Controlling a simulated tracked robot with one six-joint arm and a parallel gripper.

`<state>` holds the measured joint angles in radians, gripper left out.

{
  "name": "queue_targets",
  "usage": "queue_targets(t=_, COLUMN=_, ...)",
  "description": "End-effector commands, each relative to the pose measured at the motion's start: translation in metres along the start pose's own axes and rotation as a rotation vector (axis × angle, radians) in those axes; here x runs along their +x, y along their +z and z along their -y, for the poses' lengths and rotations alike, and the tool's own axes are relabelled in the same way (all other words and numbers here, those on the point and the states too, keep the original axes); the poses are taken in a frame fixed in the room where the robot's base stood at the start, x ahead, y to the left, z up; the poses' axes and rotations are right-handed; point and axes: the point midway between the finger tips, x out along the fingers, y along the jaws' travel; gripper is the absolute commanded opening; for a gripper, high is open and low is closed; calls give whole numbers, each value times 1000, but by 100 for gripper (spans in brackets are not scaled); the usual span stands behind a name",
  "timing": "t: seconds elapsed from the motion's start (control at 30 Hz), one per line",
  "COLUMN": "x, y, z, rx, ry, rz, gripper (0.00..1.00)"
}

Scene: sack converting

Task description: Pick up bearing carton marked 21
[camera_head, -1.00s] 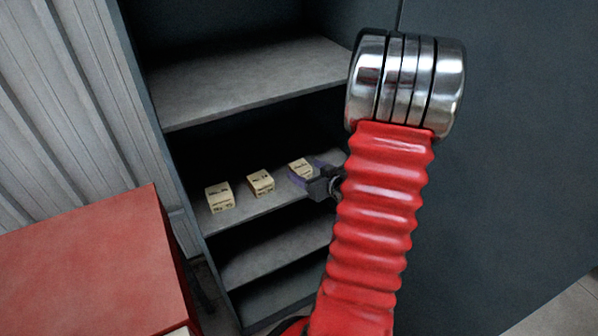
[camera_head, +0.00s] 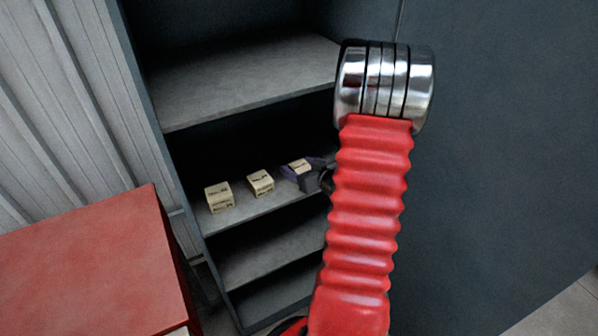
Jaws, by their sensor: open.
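Three small tan cartons stand in a row on a middle shelf of the dark cabinet: a left carton (camera_head: 219,197), a middle carton (camera_head: 260,183) and a right carton (camera_head: 299,166). Each has dark printing that is too small to read, so I cannot tell which is marked 21. My gripper (camera_head: 300,174) is open at the right carton, with its purple-tinted fingers around or just beside it. Whether they touch it I cannot tell. My red sleeved arm hides the right end of the shelf.
The cabinet has an empty grey shelf (camera_head: 245,80) above the cartons and further empty shelves (camera_head: 275,250) below. A red box-like surface (camera_head: 90,265) stands at the lower left. A dark panel (camera_head: 500,170) fills the right side.

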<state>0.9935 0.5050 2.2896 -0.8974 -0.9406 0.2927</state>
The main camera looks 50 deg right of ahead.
Motion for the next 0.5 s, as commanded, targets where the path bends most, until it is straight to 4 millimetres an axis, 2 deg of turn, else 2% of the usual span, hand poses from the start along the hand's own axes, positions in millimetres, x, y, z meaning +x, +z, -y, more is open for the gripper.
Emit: queue_targets(t=0.5, x=0, y=0, z=0, rx=-1, ry=0, rz=0, gripper=64)
